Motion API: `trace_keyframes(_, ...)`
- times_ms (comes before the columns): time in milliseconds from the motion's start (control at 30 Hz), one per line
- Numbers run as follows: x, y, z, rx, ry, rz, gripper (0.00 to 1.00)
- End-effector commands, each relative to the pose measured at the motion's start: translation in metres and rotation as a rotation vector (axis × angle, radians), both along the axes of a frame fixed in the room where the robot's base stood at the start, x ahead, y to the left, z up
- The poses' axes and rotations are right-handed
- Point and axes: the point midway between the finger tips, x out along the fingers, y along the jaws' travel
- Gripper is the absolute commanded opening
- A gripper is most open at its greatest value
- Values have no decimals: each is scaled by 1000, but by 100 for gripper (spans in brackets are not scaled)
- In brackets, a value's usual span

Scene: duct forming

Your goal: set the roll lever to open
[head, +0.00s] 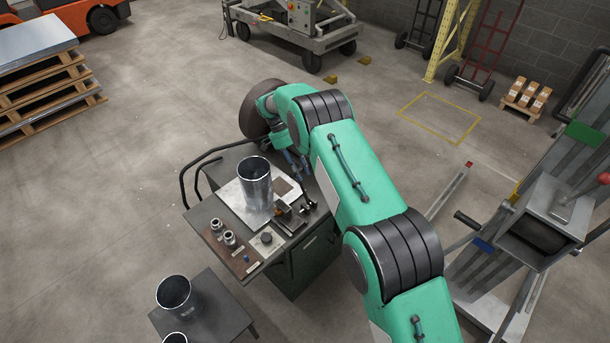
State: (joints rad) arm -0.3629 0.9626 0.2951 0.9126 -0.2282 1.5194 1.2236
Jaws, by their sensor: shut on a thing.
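My gripper (296,163) shows only in part, as blue-grey pieces at the back right edge of the bench cart, beside my green arm. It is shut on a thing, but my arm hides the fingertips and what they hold. A small bench tool (284,211) with an orange-brown part and dark levers stands just in front of it on the cart. A roll machine (543,235) stands at the right, with a black-gripped crank (467,218) and a red knob (604,178) at the picture edge. I cannot tell which handle is the roll lever, nor its setting.
The cart (205,215) holds an upright metal duct (255,185) on a sheet, and small fittings (223,234). A low table (215,310) with another duct (175,294) stands in front. Pallets (45,95) are at far left. The left floor is clear.

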Motion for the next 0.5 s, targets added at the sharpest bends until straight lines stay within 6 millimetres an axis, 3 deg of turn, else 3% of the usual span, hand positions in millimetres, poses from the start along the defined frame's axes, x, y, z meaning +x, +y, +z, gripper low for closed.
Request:
trace_keyframes(100, 5, 10, -6, 2, 0, 0, 0)
trace_keyframes(500, 14, 16, -6, 6, -7, 1, 0)
